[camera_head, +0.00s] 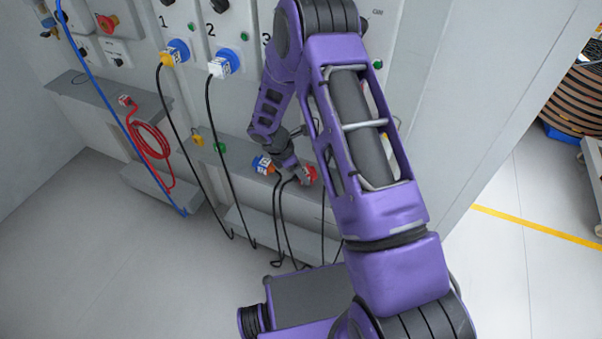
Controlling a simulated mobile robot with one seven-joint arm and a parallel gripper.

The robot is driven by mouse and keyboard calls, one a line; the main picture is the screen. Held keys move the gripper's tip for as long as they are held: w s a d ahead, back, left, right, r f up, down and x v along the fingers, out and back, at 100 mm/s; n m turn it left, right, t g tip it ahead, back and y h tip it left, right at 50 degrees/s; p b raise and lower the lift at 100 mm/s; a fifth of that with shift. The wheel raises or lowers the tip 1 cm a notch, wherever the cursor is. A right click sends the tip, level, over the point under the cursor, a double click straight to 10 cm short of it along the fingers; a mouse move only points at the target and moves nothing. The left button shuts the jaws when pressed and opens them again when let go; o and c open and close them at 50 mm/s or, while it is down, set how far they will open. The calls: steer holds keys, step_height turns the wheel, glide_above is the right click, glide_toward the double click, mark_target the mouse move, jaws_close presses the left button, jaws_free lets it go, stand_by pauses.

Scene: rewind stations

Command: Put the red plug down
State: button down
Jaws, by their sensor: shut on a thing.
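A red plug (309,174) is at the end of my purple arm, low in front of the grey ledge. My gripper (298,175) is shut on the red plug. The fingers are small in view and partly hidden by the wrist. Black cables hang down below my gripper towards the floor. I cannot tell whether the red plug touches the ledge.
A grey ledge (240,160) runs along the wall panel. A yellow plug (168,57) and a white plug (219,67) sit in blue sockets under numbers 1 and 2. A coiled red cable (152,141) hangs at left. The floor at lower left is clear.

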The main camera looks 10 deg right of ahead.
steer(key=shift+r, duration=0.1)
steer(key=shift+f, duration=0.2)
steer(key=shift+c, duration=1.8)
jaws_free()
steer(key=shift+r, duration=0.1)
steer(key=shift+r, duration=0.25)
steer(key=p+v, duration=0.2)
steer(key=v, duration=0.9)
steer(key=shift+a+r, duration=0.2)
steer(key=shift+r, duration=0.15)
